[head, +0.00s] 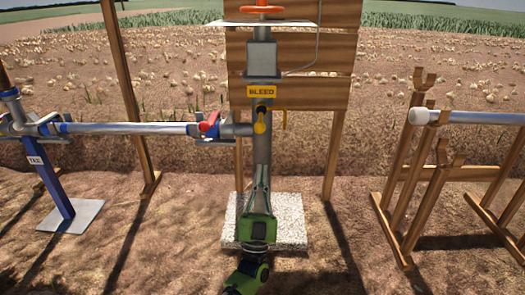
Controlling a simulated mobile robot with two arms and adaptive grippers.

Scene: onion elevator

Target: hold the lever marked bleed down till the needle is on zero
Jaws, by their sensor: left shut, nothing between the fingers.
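A yellow sign marked BLEED (261,91) is on the upright grey pipe, in front of a wooden board. Just below it a short yellow lever (260,122) points toward me and slightly down. My left gripper (262,168) comes up from the bottom of the head view, in front of the pipe and below the lever. It is shut and empty, with a visible gap up to the lever. No gauge face or needle can be made out. My right gripper is not in view.
A level pipe (130,128) with a red-handled coupling (209,124) joins the upright from the left. A blue stand (58,190) is at far left. Wooden trestles (410,185) hold another pipe at right.

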